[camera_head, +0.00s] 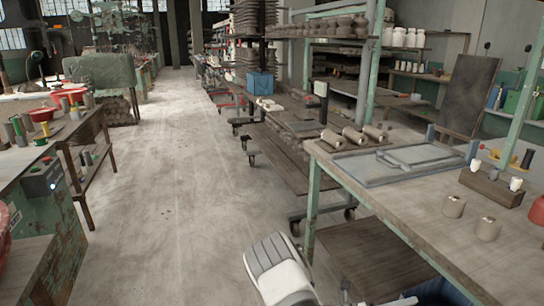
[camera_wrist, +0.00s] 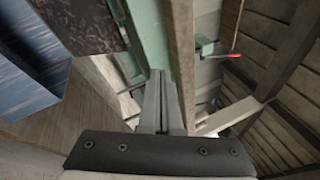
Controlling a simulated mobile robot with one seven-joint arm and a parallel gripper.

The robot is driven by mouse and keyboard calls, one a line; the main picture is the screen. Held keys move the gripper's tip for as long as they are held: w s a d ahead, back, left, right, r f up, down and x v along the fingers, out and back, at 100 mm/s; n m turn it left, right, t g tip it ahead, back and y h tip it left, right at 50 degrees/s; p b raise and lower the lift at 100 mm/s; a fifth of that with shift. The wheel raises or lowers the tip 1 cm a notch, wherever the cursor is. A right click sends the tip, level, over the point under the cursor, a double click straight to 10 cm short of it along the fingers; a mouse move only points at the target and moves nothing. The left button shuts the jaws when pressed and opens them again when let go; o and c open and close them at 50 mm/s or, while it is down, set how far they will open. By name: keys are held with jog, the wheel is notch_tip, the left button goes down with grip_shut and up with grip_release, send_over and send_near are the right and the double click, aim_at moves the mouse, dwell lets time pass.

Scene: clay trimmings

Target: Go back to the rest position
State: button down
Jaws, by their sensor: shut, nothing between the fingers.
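My gripper (camera_wrist: 163,78) shows in the wrist view, with its two grey fingers together and nothing between them. Behind the fingertips are a green metal post (camera_wrist: 147,30) and a long brown beam (camera_wrist: 180,40), close in the picture; I cannot tell whether anything touches. In the head view, a white and grey part of my arm (camera_head: 277,268) shows at the bottom edge, left of the right-hand workbench (camera_head: 400,195). The gripper itself cannot be made out in the head view.
The workbench has green legs and bears a grey framed board (camera_head: 350,168), small clay pots (camera_head: 453,206) and a wooden block with white cups (camera_head: 490,187). A blue surface (camera_wrist: 25,60) is at the wrist view's left. Open concrete floor (camera_head: 170,190) runs down the aisle.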

jog(key=s+a+r+m+t+y, duration=0.3)
jog(key=s+a+r+m+y, duration=0.75)
jog(key=r+m, duration=0.4)
jog(key=s+a+r+m+t+y, duration=0.2)
jog(key=s+a+r+m+y, duration=0.85)
jog(key=m, duration=0.65)
notch_tip(320, 180, up, 19)
jog(key=w+d+p, duration=0.1)
jog(key=p, duration=1.6)
jog(key=shift+w+d+f, duration=0.15)
jog(key=shift+w, duration=0.05)
jog(key=shift+d, duration=0.15)
